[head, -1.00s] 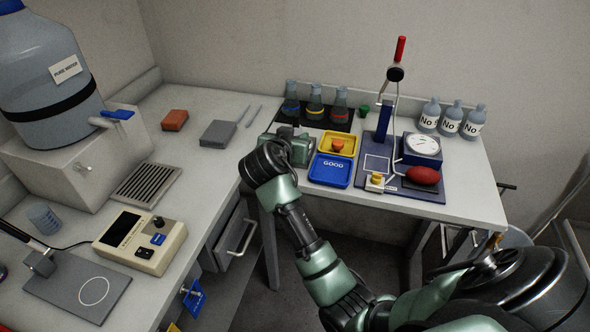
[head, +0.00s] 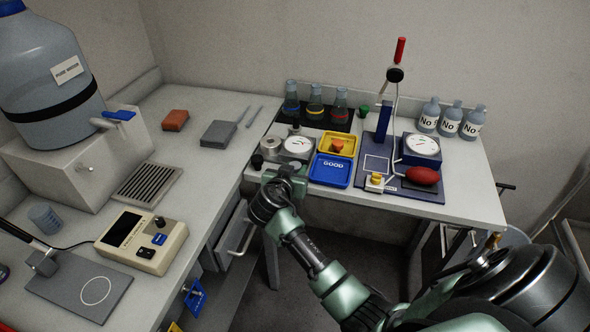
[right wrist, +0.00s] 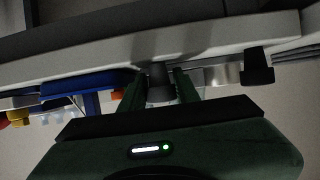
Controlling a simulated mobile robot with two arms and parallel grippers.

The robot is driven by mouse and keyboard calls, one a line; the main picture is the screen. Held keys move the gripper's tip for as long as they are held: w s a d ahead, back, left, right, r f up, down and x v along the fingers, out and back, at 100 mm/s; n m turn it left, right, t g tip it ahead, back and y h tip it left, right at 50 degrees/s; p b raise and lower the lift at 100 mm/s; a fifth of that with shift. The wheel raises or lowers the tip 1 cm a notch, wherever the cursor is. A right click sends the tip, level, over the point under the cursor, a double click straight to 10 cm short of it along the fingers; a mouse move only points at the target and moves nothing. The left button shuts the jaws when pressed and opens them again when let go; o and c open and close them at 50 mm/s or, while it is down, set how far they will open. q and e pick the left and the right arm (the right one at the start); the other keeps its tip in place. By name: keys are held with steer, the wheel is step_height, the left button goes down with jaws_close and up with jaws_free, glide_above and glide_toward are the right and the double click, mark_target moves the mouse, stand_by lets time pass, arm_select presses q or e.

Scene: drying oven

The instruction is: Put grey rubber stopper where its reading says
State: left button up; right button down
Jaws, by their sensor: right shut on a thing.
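My right gripper (head: 287,172) is at the front edge of the back bench, in front of a dial gauge (head: 298,146) and left of the blue GOOD tray (head: 331,171). In the right wrist view its fingers (right wrist: 159,88) are shut on a dark grey piece that looks like the grey rubber stopper (right wrist: 158,76). The head view hides most of it behind the gripper. The yellow tray (head: 352,137) behind the blue one holds a red-orange stopper (head: 337,146). The blue tray looks empty. My left gripper is out of view.
A metal cylinder (head: 270,144) and a black knob-like piece (head: 257,161) stand left of the gauge. Right of the trays is a blue-based stand (head: 408,190) with another dial (head: 425,145) and a red bulb (head: 422,175). Flasks (head: 315,104) stand behind.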

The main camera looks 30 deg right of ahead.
steer(key=shift+f, duration=0.15)
steer(key=c, duration=1.3)
jaws_free()
steer(key=shift+c, duration=0.2)
